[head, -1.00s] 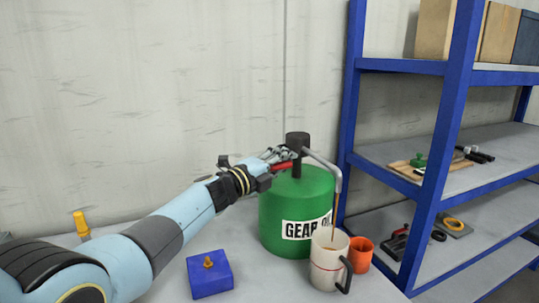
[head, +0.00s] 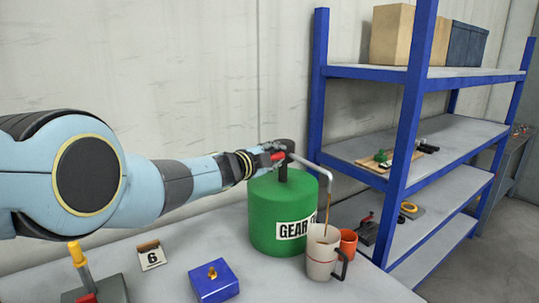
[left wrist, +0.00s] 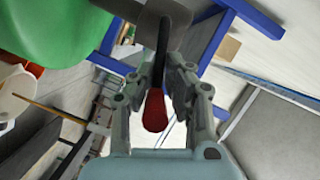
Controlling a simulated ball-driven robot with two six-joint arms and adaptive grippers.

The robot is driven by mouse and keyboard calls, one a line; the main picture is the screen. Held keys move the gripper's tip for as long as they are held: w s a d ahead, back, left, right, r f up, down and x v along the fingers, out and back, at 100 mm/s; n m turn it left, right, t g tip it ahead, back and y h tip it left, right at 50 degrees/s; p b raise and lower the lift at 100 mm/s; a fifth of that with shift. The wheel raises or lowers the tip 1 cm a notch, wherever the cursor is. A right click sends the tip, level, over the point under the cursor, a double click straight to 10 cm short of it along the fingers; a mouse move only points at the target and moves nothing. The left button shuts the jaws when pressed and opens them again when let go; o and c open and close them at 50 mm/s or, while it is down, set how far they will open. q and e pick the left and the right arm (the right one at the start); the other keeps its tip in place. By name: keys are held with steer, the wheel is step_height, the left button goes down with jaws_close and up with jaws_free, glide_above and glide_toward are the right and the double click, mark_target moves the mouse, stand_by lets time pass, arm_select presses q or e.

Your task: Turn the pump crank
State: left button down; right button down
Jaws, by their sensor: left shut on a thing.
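A green gear oil drum (head: 272,208) stands on the bench with a dark pump head on top. The pump crank has a red handle (head: 277,156), which also shows in the left wrist view (left wrist: 155,112). My left gripper (head: 270,153) is shut on the red handle beside the pump head. In the left wrist view, the fingers of my left gripper (left wrist: 166,90) lie on both sides of the handle. A bent grey spout runs right and down from the pump. A brown stream of oil falls from it into a white mug (head: 322,252). My right gripper is not in view.
An orange cup (head: 348,243) stands just right of the mug. A blue box (head: 214,281) and a number 6 card (head: 151,255) are on the bench at left. A blue shelf rack (head: 391,140) stands close at right.

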arm_select(q)
steer(key=shift+s+f, duration=0.35)
steer(key=shift+f, duration=0.5)
steer(key=c, duration=1.3)
jaws_free()
steer(key=shift+d, duration=0.1)
steer(key=shift+o, duration=0.5)
steer(key=shift+w+r, duration=0.1)
steer(key=shift+r, duration=0.15)
steer(key=shift+r, duration=0.1)
